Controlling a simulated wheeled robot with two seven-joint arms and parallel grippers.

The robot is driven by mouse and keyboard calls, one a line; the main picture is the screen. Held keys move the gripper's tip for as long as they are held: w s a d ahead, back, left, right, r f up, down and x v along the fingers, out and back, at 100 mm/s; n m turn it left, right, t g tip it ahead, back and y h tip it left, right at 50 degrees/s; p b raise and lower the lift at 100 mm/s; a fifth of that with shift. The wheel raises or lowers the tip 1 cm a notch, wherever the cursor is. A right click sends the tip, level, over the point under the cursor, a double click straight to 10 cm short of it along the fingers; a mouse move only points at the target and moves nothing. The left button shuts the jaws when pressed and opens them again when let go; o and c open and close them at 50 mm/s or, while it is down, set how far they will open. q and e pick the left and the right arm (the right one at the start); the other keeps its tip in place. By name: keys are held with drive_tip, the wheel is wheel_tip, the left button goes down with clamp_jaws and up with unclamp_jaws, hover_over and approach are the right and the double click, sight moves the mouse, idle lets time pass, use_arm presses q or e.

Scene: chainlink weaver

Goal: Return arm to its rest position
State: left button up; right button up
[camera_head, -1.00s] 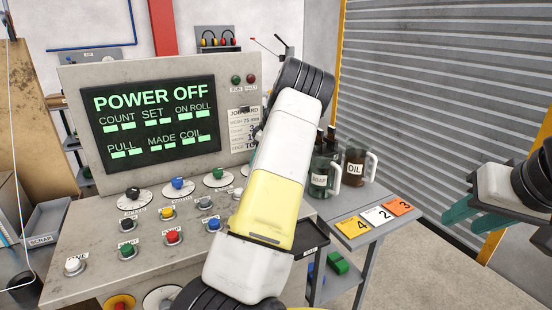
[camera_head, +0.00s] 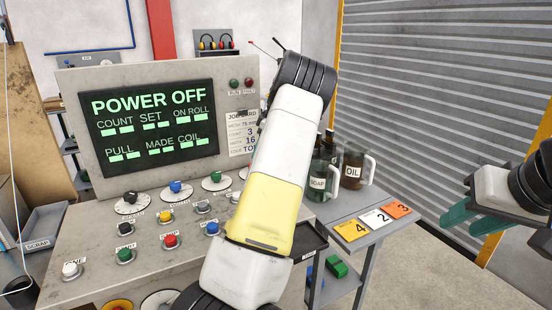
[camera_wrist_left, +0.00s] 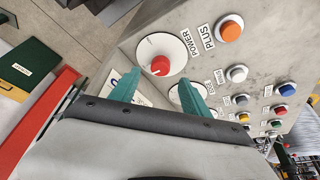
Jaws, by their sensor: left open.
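My left gripper (camera_wrist_left: 163,92) is open in the left wrist view, with two teal fingers apart and nothing between them. Past its fingertips is a white round plate with a red knob (camera_wrist_left: 160,66), labelled POWER. My left arm (camera_head: 262,205), white and yellow, crosses the middle of the head view in front of the console; its gripper does not show there. My right gripper (camera_head: 473,218) is at the right edge of the head view, empty, its teal fingers apart, in front of the grey shutter. The console screen (camera_head: 150,125) reads POWER OFF.
The console panel (camera_head: 85,235) carries several coloured buttons and dials. A SCRAP bin (camera_head: 40,225) stands at left. Floor is clear at lower right.

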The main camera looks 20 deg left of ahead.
use_arm(q)
drive_tip(key=shift+v, duration=0.85)
